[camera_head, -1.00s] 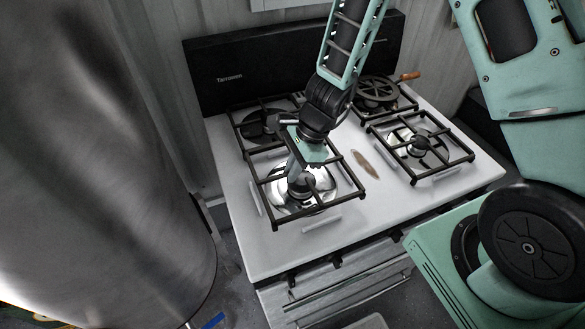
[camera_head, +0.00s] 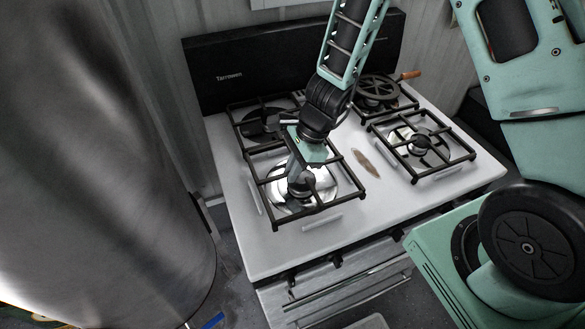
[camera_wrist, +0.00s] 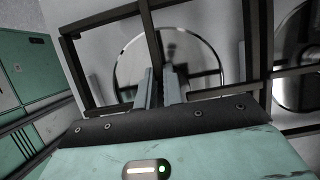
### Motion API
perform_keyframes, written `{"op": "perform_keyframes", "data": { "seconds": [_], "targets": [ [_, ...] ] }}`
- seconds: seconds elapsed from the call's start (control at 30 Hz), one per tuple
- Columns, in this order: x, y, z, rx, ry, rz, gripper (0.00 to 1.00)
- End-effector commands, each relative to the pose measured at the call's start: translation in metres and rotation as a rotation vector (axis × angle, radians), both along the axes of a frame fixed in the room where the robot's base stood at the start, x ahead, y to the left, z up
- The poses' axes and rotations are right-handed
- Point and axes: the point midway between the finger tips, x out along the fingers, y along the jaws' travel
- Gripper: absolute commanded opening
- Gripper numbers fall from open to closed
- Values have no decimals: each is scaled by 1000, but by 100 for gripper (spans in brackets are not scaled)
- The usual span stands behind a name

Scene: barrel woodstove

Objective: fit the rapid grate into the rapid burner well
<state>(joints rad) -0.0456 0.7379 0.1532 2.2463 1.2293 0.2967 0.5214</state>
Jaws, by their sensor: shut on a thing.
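The rapid grate, a black square frame with crossbars (camera_head: 318,211), sits over the front left burner in the head view. The rapid burner well (camera_head: 279,190) is the shiny round bowl under it, with a dark burner in its middle. My gripper (camera_head: 296,172) reaches down at the grate's middle, shut on one of its bars. In the wrist view my gripper (camera_wrist: 162,85) has its fingers on a bar of the grate (camera_wrist: 73,72), and the well's bright rim (camera_wrist: 219,62) shows behind it. I cannot tell whether the grate's feet touch the stove top.
The white stove top (camera_head: 385,195) has another black grate (camera_head: 441,172) at the front right. Pale raised strips (camera_head: 322,222) lie beside the well. A large metal cylinder (camera_head: 100,180) stands left.

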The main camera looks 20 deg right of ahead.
Motion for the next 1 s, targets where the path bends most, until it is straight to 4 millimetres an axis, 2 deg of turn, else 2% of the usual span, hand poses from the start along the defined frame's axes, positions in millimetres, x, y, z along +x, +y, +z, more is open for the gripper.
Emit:
{"op": "perform_keyframes", "data": {
  "seconds": [0.57, 1.0],
  "targets": [
    [1, 0, -12, 1, -1, 0, 0],
    [1, 0, -2, 1, -1, -2, 0]
  ]
}}
